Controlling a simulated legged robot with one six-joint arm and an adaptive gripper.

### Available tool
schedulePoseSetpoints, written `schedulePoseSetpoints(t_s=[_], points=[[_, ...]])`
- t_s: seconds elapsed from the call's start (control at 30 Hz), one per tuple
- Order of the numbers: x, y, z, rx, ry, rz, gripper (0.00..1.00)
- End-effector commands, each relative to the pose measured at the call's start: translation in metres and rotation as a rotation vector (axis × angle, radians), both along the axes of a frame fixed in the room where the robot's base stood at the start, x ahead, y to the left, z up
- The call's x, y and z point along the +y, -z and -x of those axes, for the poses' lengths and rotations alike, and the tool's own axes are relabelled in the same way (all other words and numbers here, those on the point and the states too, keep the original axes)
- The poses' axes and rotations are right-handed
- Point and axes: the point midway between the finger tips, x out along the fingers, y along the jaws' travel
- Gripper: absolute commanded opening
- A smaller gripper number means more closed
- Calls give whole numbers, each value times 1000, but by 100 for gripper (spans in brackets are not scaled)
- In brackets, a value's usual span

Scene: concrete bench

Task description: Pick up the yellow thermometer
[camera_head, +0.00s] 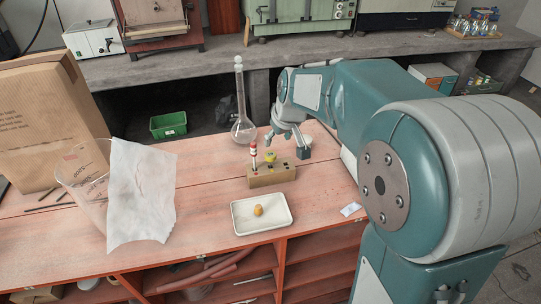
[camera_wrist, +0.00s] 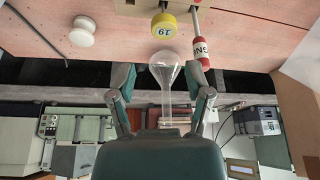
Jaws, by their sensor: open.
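A wooden block (camera_head: 262,181) stands on the bench and also shows at the top of the wrist view (camera_wrist: 134,8). A yellow round-capped item (camera_head: 270,157), which I take for the yellow thermometer, is set in it. Its cap, marked 19, shows in the wrist view (camera_wrist: 164,27); the rest is hidden. A red-and-white stick (camera_head: 253,152) stands beside it, also in the wrist view (camera_wrist: 198,47). My gripper (camera_head: 287,143) is open and empty, behind and above the block. In the wrist view its fingers (camera_wrist: 160,73) are spread, with the yellow cap beyond their tips.
A tall glass flask (camera_head: 243,128) stands just behind the block, left of my gripper. A white tray (camera_head: 240,222) with a small tan item lies in front. A cloth-draped glass vessel (camera_head: 140,195) and a paper bag (camera_head: 45,125) occupy the left. Bench right of the block is mostly clear.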

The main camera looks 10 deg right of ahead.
Motion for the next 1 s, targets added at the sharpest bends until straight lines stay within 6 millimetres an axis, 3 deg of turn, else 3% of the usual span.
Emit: schedulePoseSetpoints(t_s=[0.1,0.37,0.6,0.93,0.97,1.0], points=[[4,21,-7,6,-1,1,65],[6,44,-16,4,0,0,65],[9,78,-27,5,1,1,65],[10,86,-31,1,0,0,65],[10,86,-31,1,0,0,60],[10,86,-31,1,0,0,42]])
